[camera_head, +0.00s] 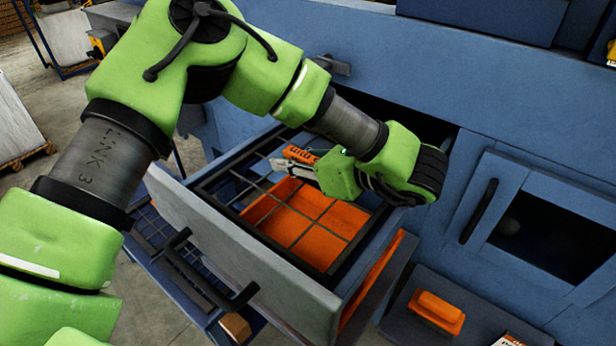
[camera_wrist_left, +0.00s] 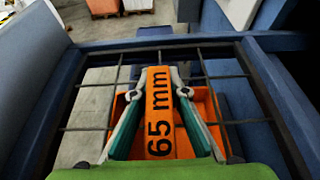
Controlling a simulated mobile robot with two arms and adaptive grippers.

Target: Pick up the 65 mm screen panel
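The 65 mm screen panel, a dark wire grid in a black frame (camera_head: 235,208), lies in the open drawer (camera_head: 232,247). Its orange tag (camera_wrist_left: 159,112) reads "65 mm" in the left wrist view. My left gripper (camera_head: 300,166) reaches over the drawer from the right. In the left wrist view its fingertips (camera_wrist_left: 160,80) are close together, one on each side of the tag, and look closed against it. The exact contact is hard to see. My right gripper is not in view.
An orange bin (camera_head: 305,222) sits under the grid. The drawer has a dark front handle (camera_head: 205,278). Open floor lies at the left.

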